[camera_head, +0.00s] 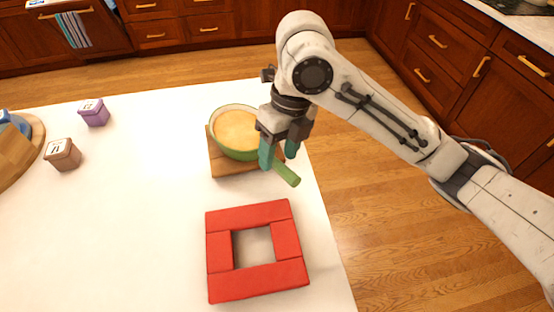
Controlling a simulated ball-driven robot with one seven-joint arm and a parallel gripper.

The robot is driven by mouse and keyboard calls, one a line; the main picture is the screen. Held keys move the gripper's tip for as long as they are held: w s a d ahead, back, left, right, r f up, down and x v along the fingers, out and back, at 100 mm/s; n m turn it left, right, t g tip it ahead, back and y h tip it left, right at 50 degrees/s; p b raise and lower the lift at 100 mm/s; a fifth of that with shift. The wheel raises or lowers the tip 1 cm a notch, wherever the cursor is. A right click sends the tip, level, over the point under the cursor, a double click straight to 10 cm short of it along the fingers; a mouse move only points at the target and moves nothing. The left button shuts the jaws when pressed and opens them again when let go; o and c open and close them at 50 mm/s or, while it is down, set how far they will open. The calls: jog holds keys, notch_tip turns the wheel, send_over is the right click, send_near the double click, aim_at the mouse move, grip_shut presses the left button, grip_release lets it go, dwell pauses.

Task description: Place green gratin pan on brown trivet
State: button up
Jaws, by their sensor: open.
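The green gratin pan (235,132) has a pale yellow filling and a green handle (284,174) that points to the lower right. It sits on the brown trivet (232,170), a flat wooden square near the table's right edge. Part of the trivet is hidden under the pan. My gripper (279,160) has teal fingertips and is open at the right side of the pan, above the start of the handle. I cannot tell whether a finger touches the pan.
A red square frame (222,285) lies on the white table (120,230) in front of the trivet. The table's middle left is clear.

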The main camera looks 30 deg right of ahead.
notch_tip(320, 180, up, 8)
jog(key=d, duration=0.1)
jog(key=shift+d+r, duration=0.2)
jog(key=shift+d, duration=0.15)
jog(key=shift+w+r, duration=0.1)
